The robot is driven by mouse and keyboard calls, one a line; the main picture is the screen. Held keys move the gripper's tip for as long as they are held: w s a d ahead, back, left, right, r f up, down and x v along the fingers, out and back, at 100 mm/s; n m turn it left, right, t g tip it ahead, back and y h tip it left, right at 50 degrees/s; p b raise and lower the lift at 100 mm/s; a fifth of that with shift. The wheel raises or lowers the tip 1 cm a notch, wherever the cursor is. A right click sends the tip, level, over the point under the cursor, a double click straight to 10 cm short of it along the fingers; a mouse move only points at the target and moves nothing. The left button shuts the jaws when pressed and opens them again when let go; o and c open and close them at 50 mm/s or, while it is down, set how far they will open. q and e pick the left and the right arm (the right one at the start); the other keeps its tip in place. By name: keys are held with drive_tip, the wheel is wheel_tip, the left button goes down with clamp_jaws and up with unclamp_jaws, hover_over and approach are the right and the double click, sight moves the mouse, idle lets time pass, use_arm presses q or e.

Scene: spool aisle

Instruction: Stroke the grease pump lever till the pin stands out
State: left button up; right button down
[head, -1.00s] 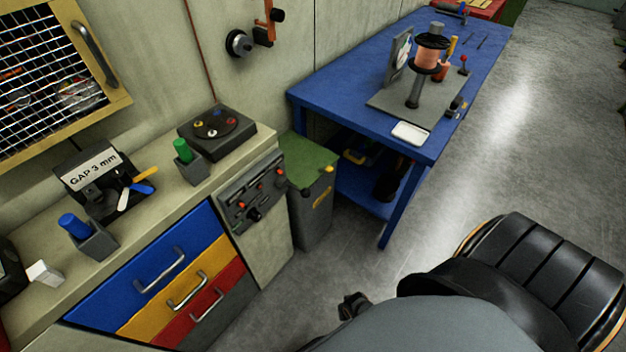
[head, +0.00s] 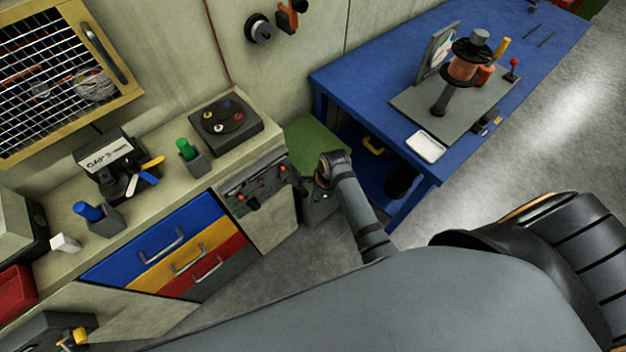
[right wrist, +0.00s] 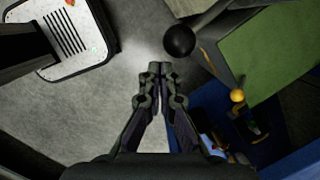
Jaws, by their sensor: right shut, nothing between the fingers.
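A black ball knob (right wrist: 180,40), which looks like the lever's end, stands beside the green-topped grey unit (right wrist: 268,52) in the right wrist view. The unit's green top (head: 308,136) also shows in the head view, beside the control panel (head: 258,188). My right gripper (right wrist: 160,70) is shut and empty, its fingertips just short of the knob in the picture and apart from it. In the head view my right gripper (head: 322,182) hangs over the unit's front and hides part of it. I cannot make out the pin. My left gripper is out of view.
A blue table (head: 375,75) with a spool stand (head: 468,62) and a white tray (head: 425,146) is right of the unit. A drawer counter (head: 165,250) lies left. A small yellow ball (right wrist: 237,96) sits at the green top's edge. Bare floor shows in front.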

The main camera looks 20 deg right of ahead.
sight(306, 192)
wheel_tip(306, 192, up, 9)
drive_tip(key=w+m+p, duration=0.1)
drive_tip(key=m+p, duration=0.1)
drive_tip(key=m, duration=0.1)
drive_tip(key=shift+y, duration=0.3)
drive_tip(key=b+x, duration=0.7)
drive_tip(key=b, duration=0.2)
drive_tip(key=shift+w+a+f+b, duration=0.1)
drive_tip(key=shift+w+f+b, duration=0.05)
drive_tip(key=shift+b, duration=0.15)
use_arm(q)
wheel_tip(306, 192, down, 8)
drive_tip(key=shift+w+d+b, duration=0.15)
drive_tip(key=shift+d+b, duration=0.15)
drive_tip(key=shift+b, duration=0.15)
use_arm(e)
drive_tip(key=shift+f, duration=0.2)
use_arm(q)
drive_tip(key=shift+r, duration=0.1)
